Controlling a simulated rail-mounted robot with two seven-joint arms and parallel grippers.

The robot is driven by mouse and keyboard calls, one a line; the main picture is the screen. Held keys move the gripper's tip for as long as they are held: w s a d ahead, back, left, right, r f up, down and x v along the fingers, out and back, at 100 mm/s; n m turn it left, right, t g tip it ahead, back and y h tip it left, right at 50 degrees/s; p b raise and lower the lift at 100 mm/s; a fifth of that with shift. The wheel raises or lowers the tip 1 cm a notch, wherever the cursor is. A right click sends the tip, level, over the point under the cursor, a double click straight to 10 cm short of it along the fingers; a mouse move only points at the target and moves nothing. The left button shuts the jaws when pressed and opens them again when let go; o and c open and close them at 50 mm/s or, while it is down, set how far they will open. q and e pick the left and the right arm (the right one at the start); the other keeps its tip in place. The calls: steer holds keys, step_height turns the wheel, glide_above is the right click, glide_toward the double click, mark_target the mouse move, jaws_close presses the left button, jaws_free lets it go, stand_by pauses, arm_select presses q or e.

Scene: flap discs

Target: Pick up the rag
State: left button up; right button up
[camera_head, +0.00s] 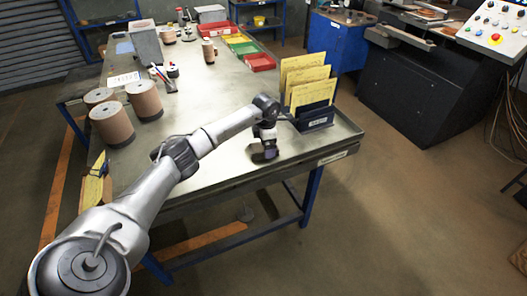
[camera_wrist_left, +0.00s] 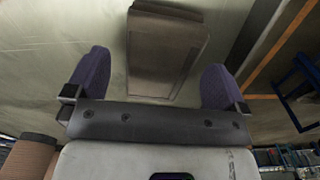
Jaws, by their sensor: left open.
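A grey-brown, folded-looking piece (camera_wrist_left: 165,50), which looks like the rag, lies on the table in the left wrist view. It shows ahead of and between the two purple fingers of my left gripper (camera_wrist_left: 156,82), which stand wide apart with nothing gripped. I cannot tell how far below the fingertips it lies. In the head view my left gripper (camera_head: 264,152) points down over the front part of the table; the rag cannot be told apart from the dark fingers there. My right gripper is not in view.
The metal table (camera_head: 215,105) has bare room left of my gripper. A dark holder (camera_head: 315,122) with yellow sheets stands just right of it. Several brown rolls (camera_head: 112,123) stand at the left edge. Red and green trays (camera_head: 258,61) and a grey box (camera_head: 147,45) stand farther back.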

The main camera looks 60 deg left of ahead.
arm_select(q)
steer(key=shift+f, duration=0.95)
steer(key=shift+c, duration=0.5)
steer(key=c, duration=0.8)
steer(key=shift+r, duration=0.15)
steer(key=shift+r, duration=0.6)
steer(key=r, duration=0.1)
steer(key=d+r+p, duration=0.1)
steer(key=r, duration=0.1)
steer(key=shift+w+r, duration=0.2)
steer(key=shift+r, duration=0.05)
steer(key=shift+w+d+r+p, duration=0.25)
steer(key=shift+w+d+r, duration=0.7)
steer(key=shift+d, duration=0.6)
steer(key=shift+w+d+r+p, duration=0.3)
steer(key=shift+w+d+r, duration=0.4)
steer(key=shift+d+r, duration=0.65)
steer(key=shift+w+d+r+p, duration=0.25)
steer(key=shift+w+d+r, duration=0.55)
steer(key=shift+d, duration=0.95)
